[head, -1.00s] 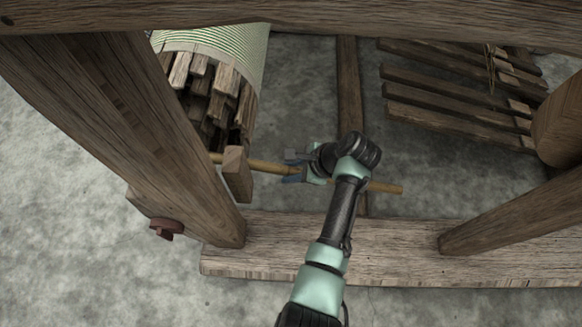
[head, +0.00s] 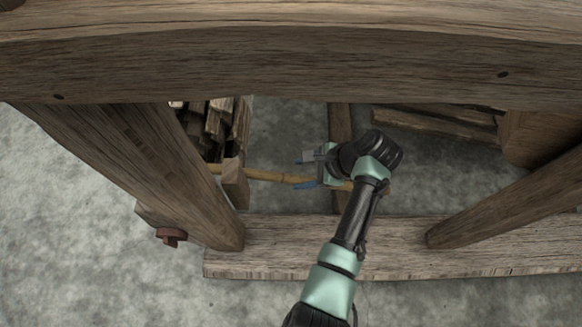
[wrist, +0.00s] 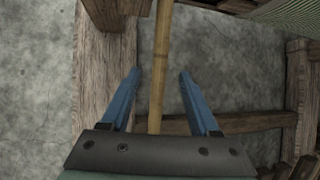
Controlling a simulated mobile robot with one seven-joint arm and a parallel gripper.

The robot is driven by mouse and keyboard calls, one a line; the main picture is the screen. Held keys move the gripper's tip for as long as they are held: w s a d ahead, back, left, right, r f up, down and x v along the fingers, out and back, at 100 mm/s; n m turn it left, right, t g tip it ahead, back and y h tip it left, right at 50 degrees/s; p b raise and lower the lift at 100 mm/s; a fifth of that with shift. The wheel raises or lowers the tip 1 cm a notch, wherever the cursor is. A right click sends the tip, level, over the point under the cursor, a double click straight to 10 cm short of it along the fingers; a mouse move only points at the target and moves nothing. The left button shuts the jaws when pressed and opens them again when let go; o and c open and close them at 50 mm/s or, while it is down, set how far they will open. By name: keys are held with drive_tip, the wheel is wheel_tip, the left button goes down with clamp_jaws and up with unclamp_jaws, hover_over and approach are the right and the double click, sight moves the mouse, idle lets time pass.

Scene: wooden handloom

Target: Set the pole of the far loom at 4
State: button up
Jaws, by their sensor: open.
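The pole (head: 270,175) is a thin yellow-brown bamboo rod. In the head view it runs from a wooden upright block (head: 235,184) at left towards the right, passing behind my wrist. My gripper (head: 306,171) is open, with its blue fingers on either side of the pole in this view. In the wrist view the pole (wrist: 162,50) runs up the picture between the two spread fingers of my gripper (wrist: 160,72), with gaps on both sides. Contact with the pole is not visible. No number mark for 4 can be read.
A thick beam (head: 290,55) crosses the top of the head view. Slanted posts stand at left (head: 140,165) and right (head: 510,200), above a low floor beam (head: 300,235). Wooden slats (head: 215,125) lie behind the block. Grey floor shows between the timbers.

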drive_tip(key=shift+p+v, duration=0.9)
drive_tip(key=shift+v, duration=1.4)
